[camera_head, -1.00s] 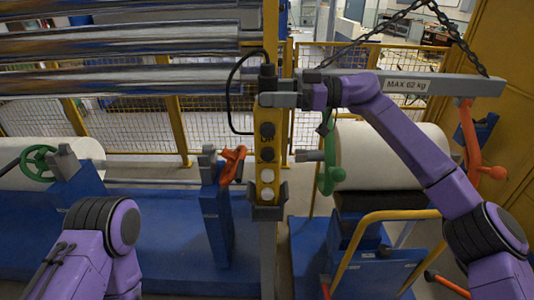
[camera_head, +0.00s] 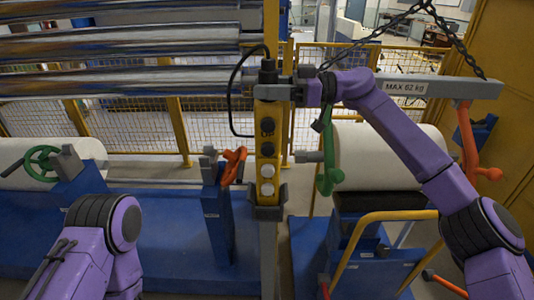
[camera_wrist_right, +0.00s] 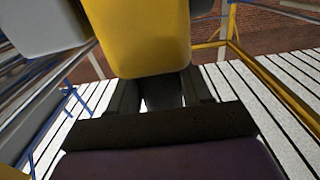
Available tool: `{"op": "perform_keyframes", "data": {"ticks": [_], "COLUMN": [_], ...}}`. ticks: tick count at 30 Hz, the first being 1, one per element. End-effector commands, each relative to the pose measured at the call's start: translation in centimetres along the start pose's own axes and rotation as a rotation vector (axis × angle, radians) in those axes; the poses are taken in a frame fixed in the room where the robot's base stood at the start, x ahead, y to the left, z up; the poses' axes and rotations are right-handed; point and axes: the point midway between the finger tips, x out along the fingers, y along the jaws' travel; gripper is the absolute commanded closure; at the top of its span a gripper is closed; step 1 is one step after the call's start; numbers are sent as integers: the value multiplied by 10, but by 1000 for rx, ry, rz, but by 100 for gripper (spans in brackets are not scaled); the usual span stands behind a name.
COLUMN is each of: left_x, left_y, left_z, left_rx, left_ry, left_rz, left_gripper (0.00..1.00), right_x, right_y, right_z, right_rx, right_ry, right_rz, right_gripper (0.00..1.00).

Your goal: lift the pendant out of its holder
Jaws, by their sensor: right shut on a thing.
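The yellow pendant (camera_head: 267,140), with a column of black and white buttons, stands upright at the middle of the head view. Its lower end sits inside the grey holder (camera_head: 268,212) on a post. A black cable loops from its top. My right gripper (camera_head: 272,92) is shut on the pendant's upper part, coming from the right. In the right wrist view the yellow body (camera_wrist_right: 145,40) fills the space ahead of the dark fingers. My left arm shows at the lower left of the head view, but its gripper is out of view.
A grey lifting beam (camera_head: 450,88) hangs on chains behind my right arm, with a green hook (camera_head: 328,170) and an orange hook (camera_head: 468,150). White rolls (camera_head: 375,155) and blue stands flank the post. A yellow mesh fence stands behind.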

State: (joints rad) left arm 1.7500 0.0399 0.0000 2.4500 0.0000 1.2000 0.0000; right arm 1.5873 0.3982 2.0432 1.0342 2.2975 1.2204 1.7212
Motion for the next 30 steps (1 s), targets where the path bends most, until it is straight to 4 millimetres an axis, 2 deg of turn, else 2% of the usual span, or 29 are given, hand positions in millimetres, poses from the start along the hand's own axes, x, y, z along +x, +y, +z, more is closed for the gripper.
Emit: {"op": "perform_keyframes", "data": {"ticks": [1, 21, 30], "left_x": [-6, -45, -45], "left_y": [-1, -4, -4], "left_z": [-3, -19, -19], "left_rx": [0, 0, 0], "left_ry": [0, 0, 0], "left_rz": [0, 0, 0], "left_gripper": [25, 25, 25], "right_x": [0, 1, 1], "right_y": [0, 0, 0], "right_z": [-10, -70, -90], "right_rx": [-2, -2, -2], "right_ry": [2, 2, 1], "right_rz": [0, 0, -1], "right_gripper": [100, 100, 100]}}
